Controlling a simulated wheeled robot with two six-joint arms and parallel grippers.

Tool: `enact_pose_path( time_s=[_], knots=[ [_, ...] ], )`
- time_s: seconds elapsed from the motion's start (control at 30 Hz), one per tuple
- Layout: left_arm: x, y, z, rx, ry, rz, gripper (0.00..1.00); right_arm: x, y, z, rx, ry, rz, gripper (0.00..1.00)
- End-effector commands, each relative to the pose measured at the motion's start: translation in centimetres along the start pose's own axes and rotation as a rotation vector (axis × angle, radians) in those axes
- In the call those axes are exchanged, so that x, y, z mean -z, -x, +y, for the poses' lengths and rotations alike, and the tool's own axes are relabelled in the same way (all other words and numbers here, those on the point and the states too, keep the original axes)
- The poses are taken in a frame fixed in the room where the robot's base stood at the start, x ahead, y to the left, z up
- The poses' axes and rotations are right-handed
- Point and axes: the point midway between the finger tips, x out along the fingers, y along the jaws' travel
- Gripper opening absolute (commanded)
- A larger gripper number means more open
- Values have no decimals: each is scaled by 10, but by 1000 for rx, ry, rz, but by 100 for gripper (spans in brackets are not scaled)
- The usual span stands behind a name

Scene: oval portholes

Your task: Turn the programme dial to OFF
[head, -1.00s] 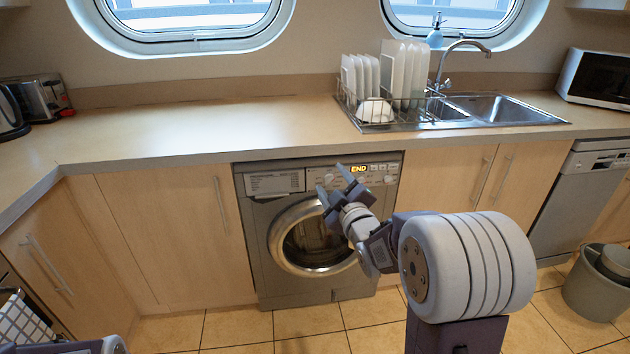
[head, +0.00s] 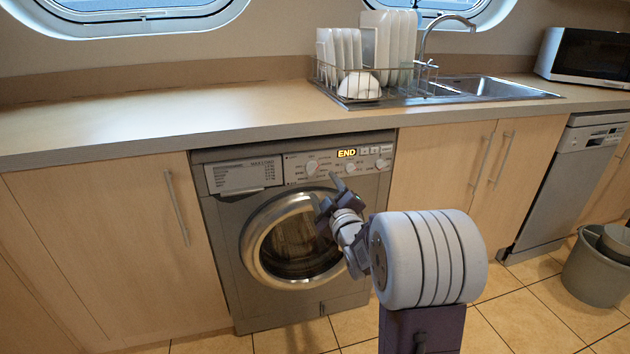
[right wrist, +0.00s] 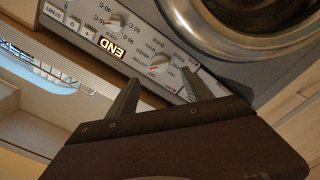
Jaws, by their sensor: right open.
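The washing machine (head: 290,230) is grey, with a round glass door and a control panel along its top. The programme dial (head: 312,167) is a small pale round knob left of the lit END display (head: 346,153). It also shows in the right wrist view (right wrist: 158,63), ringed by words; its exact setting is too small to read. My right gripper (head: 327,191) is open and empty, below the panel in the head view. In the right wrist view its fingertips (right wrist: 161,80) point at the panel, with the dial between and beyond them, apart from it. My left gripper is out of view.
Another knob (right wrist: 118,20) with temperature marks sits near the programme dial. The counter (head: 180,115) juts out above the panel. A dish rack (head: 325,88) and sink (head: 490,88) stand on it. A grey bin (head: 590,275) stands at right; the floor before the machine is tiled.

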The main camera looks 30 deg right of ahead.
Motion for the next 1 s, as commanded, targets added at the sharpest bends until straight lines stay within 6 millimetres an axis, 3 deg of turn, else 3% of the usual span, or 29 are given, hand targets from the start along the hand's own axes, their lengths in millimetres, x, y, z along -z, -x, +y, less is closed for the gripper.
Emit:
enact_pose_path(
  time_s=[0.17, 0.3, 0.5, 0.83, 0.87, 1.0],
  knots=[
    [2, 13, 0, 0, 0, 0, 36, 3, -22, 3, 3, 0, 0, 59],
    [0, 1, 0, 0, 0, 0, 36, -1, -53, -2, 0, 0, 2, 59],
    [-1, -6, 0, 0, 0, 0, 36, 0, -84, -1, 1, 0, 2, 59],
    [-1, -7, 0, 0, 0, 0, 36, 2, -91, 1, 1, 0, 1, 59],
    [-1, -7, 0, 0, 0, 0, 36, 2, -91, 1, 1, 0, 1, 56],
    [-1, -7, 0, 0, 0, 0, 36, 2, -90, 1, 0, 0, 1, 17]
  ],
)
